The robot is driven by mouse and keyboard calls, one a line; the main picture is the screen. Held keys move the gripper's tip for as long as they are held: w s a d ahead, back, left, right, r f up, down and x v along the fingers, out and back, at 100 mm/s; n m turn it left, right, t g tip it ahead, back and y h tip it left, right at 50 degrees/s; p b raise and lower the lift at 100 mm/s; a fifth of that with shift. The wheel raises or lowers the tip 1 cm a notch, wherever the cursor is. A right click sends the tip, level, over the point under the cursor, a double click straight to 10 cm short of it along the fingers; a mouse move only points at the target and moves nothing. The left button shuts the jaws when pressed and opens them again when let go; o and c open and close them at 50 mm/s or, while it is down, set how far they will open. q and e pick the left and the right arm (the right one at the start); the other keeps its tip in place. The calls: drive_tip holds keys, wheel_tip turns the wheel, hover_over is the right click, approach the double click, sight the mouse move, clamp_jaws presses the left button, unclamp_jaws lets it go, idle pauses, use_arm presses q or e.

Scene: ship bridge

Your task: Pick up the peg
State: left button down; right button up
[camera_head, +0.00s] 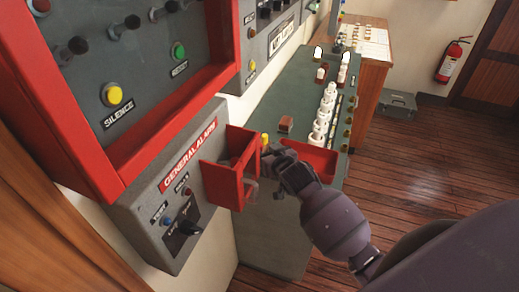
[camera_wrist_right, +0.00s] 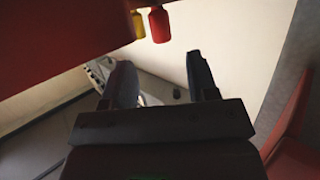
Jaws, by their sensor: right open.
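In the right wrist view a yellow peg-like piece (camera_wrist_right: 138,24) and a red one (camera_wrist_right: 159,25) show side by side at the top, against a red surface. I cannot tell which is the task's peg. In the head view a small yellow piece (camera_head: 264,140) stands between the red box and my right gripper (camera_head: 271,160). My right gripper is open and empty; its two fingers (camera_wrist_right: 160,68) also show in the wrist view, apart from both pieces. My left gripper is not in view.
An open red box (camera_head: 222,185) juts from the grey General Alarm panel (camera_head: 165,196), close left of the gripper. A red tray (camera_head: 322,163) sits on the green console (camera_head: 297,88), partly behind my arm. White levers (camera_head: 322,122) stand along the console.

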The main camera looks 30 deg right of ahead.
drive_tip(key=shift+p+x, duration=0.35)
drive_tip(key=shift+x, duration=2.25)
drive_tip(key=shift+a, duration=0.15)
drive_tip(key=shift+c, duration=0.3)
clamp_jaws()
